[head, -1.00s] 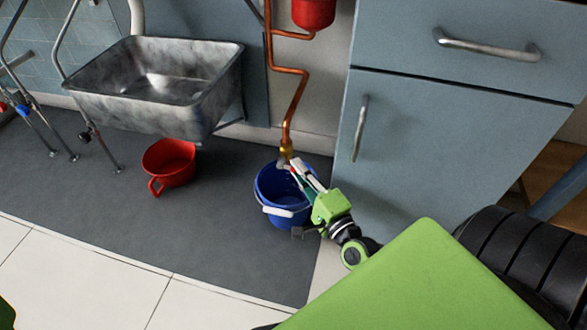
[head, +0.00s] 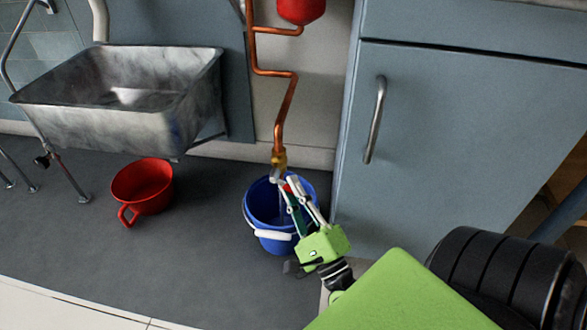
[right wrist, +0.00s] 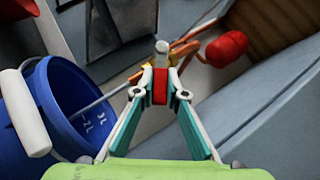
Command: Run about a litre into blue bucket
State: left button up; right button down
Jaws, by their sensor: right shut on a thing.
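The blue bucket (head: 262,236) stands on the dark floor under a brass tap (head: 279,160) at the end of a copper pipe. My right gripper (head: 289,185) is at the tap, over the bucket. In the right wrist view its fingers are shut on a red tap handle (right wrist: 160,86). A thin pale stream (right wrist: 100,101) runs from the tap into the bucket. The bucket also shows in the right wrist view (right wrist: 72,142), with 2L and 3L marks on its inner wall. The water level cannot be made out. My left gripper is not in view.
A red pot-like container (head: 150,192) stands on the floor left of the bucket, below a metal sink (head: 100,118). A grey-blue cabinet (head: 440,150) is close on the right. A red vessel (head: 300,9) hangs on the copper pipe above. Floor in front is clear.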

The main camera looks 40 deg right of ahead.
jog(key=shift+f, duration=0.1)
dwell(0.4)
jog(key=c, duration=2)
grip_release()
jog(key=v, duration=0.7)
jog(key=shift+s+a+f, duration=0.15)
jog(key=shift+f, duration=0.05)
dwell(4.2)
